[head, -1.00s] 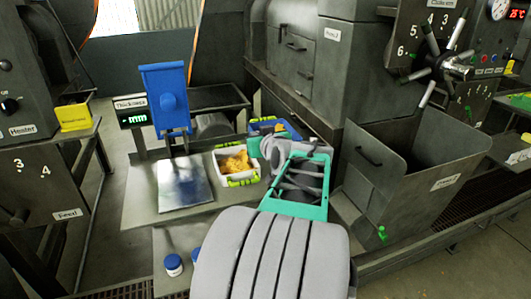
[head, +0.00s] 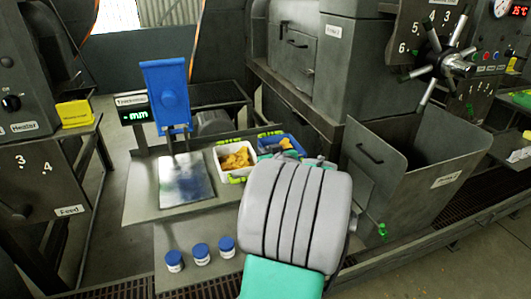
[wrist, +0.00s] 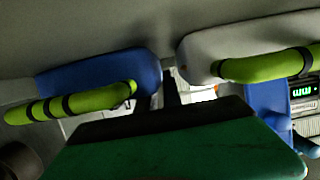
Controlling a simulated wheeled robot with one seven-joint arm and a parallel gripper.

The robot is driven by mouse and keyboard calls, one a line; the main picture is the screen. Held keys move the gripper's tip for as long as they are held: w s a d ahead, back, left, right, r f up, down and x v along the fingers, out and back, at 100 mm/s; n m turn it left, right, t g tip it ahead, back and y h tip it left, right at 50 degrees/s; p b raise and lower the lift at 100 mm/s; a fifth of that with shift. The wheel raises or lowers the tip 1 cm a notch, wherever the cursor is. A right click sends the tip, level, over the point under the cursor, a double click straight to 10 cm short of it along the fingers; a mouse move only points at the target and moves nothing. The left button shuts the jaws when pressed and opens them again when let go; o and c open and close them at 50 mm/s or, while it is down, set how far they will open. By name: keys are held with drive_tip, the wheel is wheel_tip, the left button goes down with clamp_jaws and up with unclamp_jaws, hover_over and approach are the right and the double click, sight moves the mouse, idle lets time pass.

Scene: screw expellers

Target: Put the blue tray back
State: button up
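The blue tray (head: 292,143) stands right of the white tray (head: 221,158) in the head view, with some yellow-orange pieces in it. The white tray has a green handle and holds yellow-orange pieces. My gripper is mostly hidden behind my grey arm link in the head view, close to the blue tray's near side. In the wrist view, the blue tray (wrist: 110,68) with its green handle is at left and the white tray (wrist: 225,50) at right. The green body of my gripper (wrist: 170,88) fills the bottom; a dark finger reaches towards the gap between the trays. Its opening and any contact are unclear.
A metal plate (head: 185,180) under a blue upright part (head: 165,95) is left of the trays. Three blue-capped jars (head: 200,252) stand on the lower shelf. An open grey bin (head: 405,175) is at right. A yellow box (head: 75,113) sits at far left.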

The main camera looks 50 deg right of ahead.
drive_tip(key=o, duration=0.3)
drive_tip(key=shift+r, duration=0.1)
drive_tip(key=shift+s+r, duration=0.1)
drive_tip(key=shift+r, duration=0.1)
drive_tip(key=b+v, duration=0.1)
drive_tip(key=v, duration=1)
drive_tip(key=shift+s+a+r, duration=0.1)
drive_tip(key=shift+s+a, duration=0.2)
drive_tip(key=shift+w+a, duration=0.1)
